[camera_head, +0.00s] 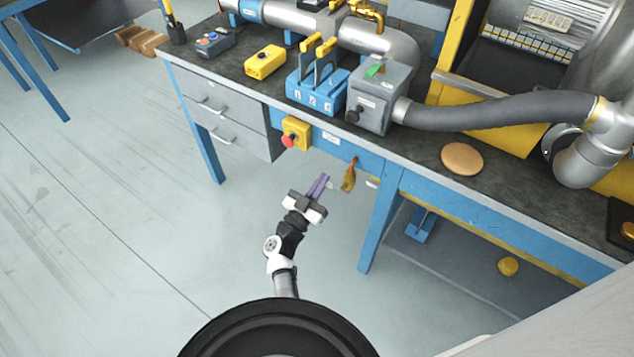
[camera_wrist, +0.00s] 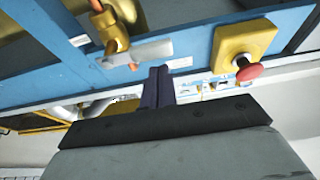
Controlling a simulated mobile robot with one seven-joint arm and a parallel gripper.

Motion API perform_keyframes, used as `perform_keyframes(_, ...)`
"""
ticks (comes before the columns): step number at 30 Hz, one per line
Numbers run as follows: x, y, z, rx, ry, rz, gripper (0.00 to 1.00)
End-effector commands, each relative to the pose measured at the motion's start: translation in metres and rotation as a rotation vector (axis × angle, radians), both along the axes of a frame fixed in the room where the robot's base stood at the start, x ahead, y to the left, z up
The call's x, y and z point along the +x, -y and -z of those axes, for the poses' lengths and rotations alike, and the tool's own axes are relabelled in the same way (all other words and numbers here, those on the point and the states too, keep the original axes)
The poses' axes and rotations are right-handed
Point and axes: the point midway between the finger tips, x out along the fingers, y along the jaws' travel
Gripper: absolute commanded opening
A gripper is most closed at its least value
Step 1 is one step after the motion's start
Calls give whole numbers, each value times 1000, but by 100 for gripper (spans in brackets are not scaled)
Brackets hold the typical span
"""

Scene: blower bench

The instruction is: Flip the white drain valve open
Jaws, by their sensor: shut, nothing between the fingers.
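The drain valve has a brass body (camera_head: 349,178) hanging under the bench's blue front rail. In the wrist view the brass body (camera_wrist: 116,38) carries a flat white lever (camera_wrist: 140,54), which lies crosswise to it. In the head view the lever is too small to make out clearly. My gripper (camera_head: 322,180) is just left of the valve, in front of the bench, with its purple fingers together and empty. In the wrist view the fingertips (camera_wrist: 159,72) are close to the right half of the lever. I cannot tell whether they touch it.
A yellow box with a red stop button (camera_head: 291,137) is on the bench front, left of the valve. A blue bench leg (camera_head: 380,225) stands close on the right. Drawers (camera_head: 228,115) are at the left. The floor in front is clear.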

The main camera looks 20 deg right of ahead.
Motion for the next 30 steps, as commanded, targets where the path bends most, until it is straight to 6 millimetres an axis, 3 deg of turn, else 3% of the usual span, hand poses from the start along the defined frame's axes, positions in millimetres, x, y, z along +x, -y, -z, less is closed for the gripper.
perform_keyframes(5, 0, 0, 8, -1, 1, 0, 0)
perform_keyframes(30, 1, -1, 12, -50, -64, 0, 0)
